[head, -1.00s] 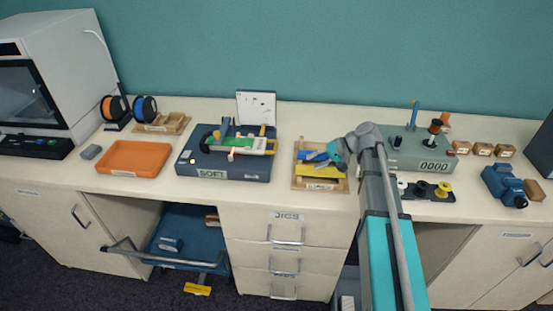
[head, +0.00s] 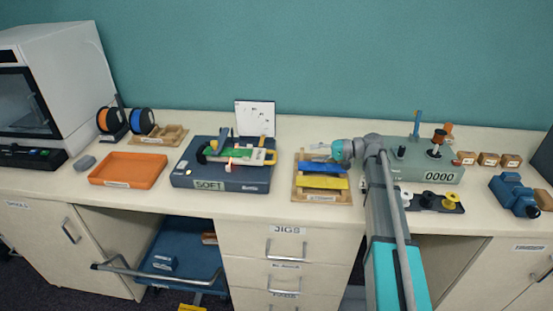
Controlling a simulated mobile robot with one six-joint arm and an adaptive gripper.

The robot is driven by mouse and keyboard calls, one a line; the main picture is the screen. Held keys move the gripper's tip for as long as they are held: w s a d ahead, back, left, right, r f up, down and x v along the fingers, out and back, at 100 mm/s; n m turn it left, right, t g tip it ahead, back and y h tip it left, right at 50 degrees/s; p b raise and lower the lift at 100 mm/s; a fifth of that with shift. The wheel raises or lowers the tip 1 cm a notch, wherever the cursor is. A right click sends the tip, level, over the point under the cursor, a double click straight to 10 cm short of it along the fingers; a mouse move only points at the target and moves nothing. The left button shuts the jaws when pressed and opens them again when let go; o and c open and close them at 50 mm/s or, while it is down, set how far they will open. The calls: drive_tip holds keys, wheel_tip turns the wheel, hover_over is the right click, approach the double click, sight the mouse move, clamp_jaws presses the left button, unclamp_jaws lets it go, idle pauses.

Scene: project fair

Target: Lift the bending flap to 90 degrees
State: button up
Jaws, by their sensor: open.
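A wooden jig (head: 300,193) with a blue plate (head: 323,167) and a yellow plate (head: 323,182) lies on the counter at the middle. I cannot tell for sure which plate is the bending flap; both look about flat. My gripper (head: 316,147) is open at the jig's far edge, just beyond the blue plate. Its fingers are small and partly unclear, and I see nothing held in them. I cannot tell whether it touches the jig.
Left of the jig stands a dark blue device (head: 222,184) labelled SOFT, with a green board and a glowing red spot. An orange tray (head: 128,168) lies farther left.

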drive_tip(key=b, duration=0.3)
approach(256, 155)
drive_tip(key=a+f, duration=0.2)
drive_tip(key=f, duration=0.1)
drive_tip(key=shift+w+a, duration=0.15)
drive_tip(key=shift+a, duration=0.1)
clamp_jaws()
idle(0.4)
